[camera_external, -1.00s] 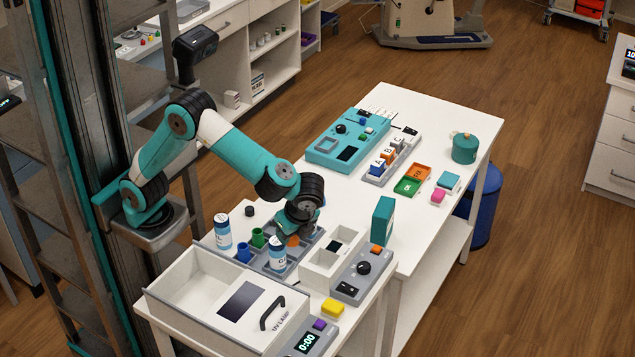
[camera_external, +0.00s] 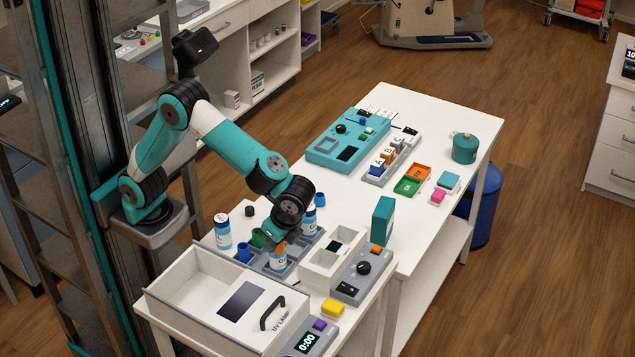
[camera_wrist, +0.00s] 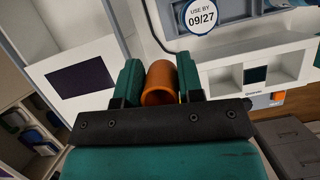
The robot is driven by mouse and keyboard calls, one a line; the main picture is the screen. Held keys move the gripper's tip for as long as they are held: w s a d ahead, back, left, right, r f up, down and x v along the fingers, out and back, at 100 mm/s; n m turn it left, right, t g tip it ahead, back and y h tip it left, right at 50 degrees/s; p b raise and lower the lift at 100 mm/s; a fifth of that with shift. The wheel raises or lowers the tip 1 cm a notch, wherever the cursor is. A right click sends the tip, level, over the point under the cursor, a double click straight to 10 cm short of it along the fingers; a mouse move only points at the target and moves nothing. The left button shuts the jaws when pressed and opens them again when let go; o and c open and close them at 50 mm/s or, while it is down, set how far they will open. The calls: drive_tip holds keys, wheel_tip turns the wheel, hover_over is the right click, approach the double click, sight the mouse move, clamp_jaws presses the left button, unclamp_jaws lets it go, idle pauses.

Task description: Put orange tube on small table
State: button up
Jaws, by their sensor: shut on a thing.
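The orange tube (camera_wrist: 160,84) is between the two teal fingers of my gripper (camera_wrist: 160,74) in the wrist view, gripped from both sides. In the external view my gripper (camera_external: 277,240) is low over the grey compartment rack (camera_external: 259,263), and a little orange shows under it. The tube's lower end is hidden, so I cannot tell whether it touches the rack. A white front table (camera_external: 352,314) bears the rack, and a longer white table (camera_external: 433,135) adjoins it behind. I cannot tell which one is called small.
A white-and-blue bottle (camera_external: 222,231), green tube (camera_external: 257,238) and blue tube (camera_external: 243,253) stand close to my gripper. A white divided box (camera_external: 318,268) is right of it. A teal box (camera_external: 383,220) stands upright beyond. A UV lamp box (camera_external: 216,327) fills the front.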

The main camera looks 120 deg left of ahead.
drive_tip(key=w+a+f+m+y+b, duration=0.15)
drive_tip(key=a+m, duration=0.25)
drive_tip(key=a, duration=0.4)
drive_tip(key=m+t+y+b, duration=0.35)
drive_tip(key=m+b, duration=0.25)
drive_tip(key=m, duration=0.7)
hover_over(330, 225)
drive_tip(key=d, duration=0.1)
drive_tip(key=h, duration=0.1)
drive_tip(key=shift+d+f+t, duration=0.1)
drive_tip(key=shift+f+t, duration=0.3)
drive_tip(key=shift+t, duration=0.05)
wheel_tip(330, 225, down, 15)
drive_tip(key=b, duration=0.3)
drive_tip(key=shift+s+f, duration=0.1)
drive_tip(key=shift+f+p, duration=0.35)
drive_tip(key=shift+f, duration=1.85)
drive_tip(key=shift+f, duration=0.15)
drive_tip(key=o, duration=0.9)
